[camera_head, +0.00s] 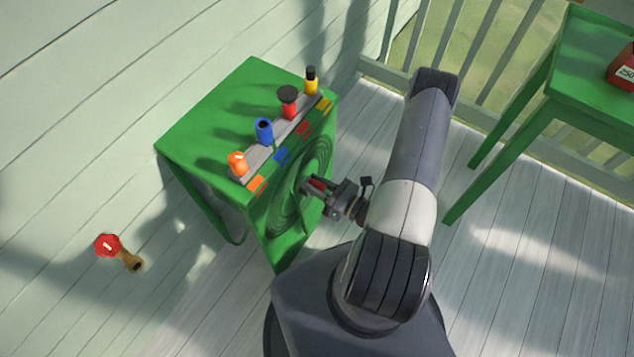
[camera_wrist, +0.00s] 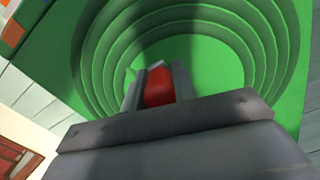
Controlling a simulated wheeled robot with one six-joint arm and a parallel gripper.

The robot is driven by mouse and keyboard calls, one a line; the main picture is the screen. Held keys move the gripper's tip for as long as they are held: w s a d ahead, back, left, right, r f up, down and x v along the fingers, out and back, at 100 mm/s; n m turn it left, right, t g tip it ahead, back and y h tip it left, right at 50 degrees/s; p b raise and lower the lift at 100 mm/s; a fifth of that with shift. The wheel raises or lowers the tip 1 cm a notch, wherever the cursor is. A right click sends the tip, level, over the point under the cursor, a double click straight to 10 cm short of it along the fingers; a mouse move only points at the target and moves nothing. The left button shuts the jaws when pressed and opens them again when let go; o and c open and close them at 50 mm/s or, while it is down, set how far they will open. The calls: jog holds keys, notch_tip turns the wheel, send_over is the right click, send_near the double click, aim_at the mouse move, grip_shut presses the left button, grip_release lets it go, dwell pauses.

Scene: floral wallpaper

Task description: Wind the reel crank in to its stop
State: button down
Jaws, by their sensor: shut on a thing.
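A round green reel of concentric rings (camera_head: 287,203) is on the front face of the green cabinet (camera_head: 205,125). The rings fill most of the wrist view (camera_wrist: 225,30), around a smooth green centre. My gripper (camera_head: 312,186) is in front of the reel's right part. In the wrist view my gripper (camera_wrist: 158,73) is shut on the red crank handle (camera_wrist: 158,88), which sits between the two grey fingers. A little red also shows at the jaws in the head view (camera_head: 318,184). The crank's arm and its stop are hidden or cannot be made out.
On the cabinet top, a grey strip carries orange (camera_head: 238,163), blue (camera_head: 264,131), red (camera_head: 288,103) and yellow (camera_head: 311,82) pieces beside coloured patches. A red-topped brass fitting (camera_head: 107,245) is on the left. A green table (camera_head: 590,85) with a red box (camera_head: 622,70) stands right.

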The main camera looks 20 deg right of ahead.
jog(key=shift+f, duration=0.1)
jog(key=c, duration=1.1)
grip_release()
jog(key=shift+c, duration=0.2)
jog(key=shift+d, duration=0.1)
jog(key=shift+v, duration=3.7)
jog(key=shift+w, duration=0.1)
jog(key=shift+x, duration=3.7)
jog(key=shift+s, duration=0.2)
